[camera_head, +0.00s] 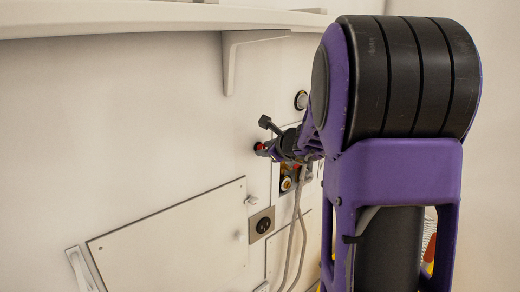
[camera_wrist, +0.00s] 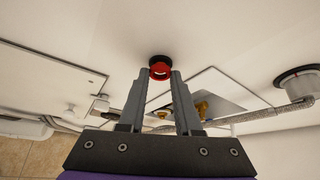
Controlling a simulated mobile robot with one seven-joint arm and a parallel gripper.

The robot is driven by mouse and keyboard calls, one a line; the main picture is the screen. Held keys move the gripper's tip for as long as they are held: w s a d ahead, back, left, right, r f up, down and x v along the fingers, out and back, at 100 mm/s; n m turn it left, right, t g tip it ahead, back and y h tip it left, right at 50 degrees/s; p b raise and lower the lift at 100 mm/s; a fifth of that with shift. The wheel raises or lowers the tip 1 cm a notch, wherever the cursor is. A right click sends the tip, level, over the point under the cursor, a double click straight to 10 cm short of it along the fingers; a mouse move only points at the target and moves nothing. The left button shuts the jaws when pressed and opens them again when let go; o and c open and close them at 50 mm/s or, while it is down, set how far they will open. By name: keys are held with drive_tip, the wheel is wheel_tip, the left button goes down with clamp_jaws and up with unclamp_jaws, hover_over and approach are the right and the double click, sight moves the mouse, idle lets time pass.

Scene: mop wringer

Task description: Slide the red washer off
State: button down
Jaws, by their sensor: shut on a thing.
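The red washer (camera_wrist: 160,71) shows at the fingertips of my gripper (camera_wrist: 161,80) in the wrist view. It is a red ring with a pale middle and a black part along its far rim. My gripper's two grey fingers are closed in on it from either side. In the head view my gripper (camera_head: 268,149) reaches the white wall, and a small red spot, likely the washer (camera_head: 260,147), shows at its tip. My arm hides much of the right side there. What the washer sits on is hidden.
A recessed wall box (camera_head: 288,183) with brass fittings lies just below my gripper, and grey hoses (camera_head: 294,225) hang from it. A square outlet (camera_head: 262,224) and a large white panel (camera_head: 170,240) are lower left. A shelf (camera_head: 150,17) with a bracket (camera_head: 232,62) is above.

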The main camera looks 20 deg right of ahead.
drive_tip(key=s, duration=0.1)
drive_tip(key=s+d, duration=0.1)
drive_tip(key=s, duration=0.1)
drive_tip(key=shift+s+d+b, duration=0.15)
drive_tip(key=shift+s+b, duration=0.1)
drive_tip(key=shift+b, duration=0.1)
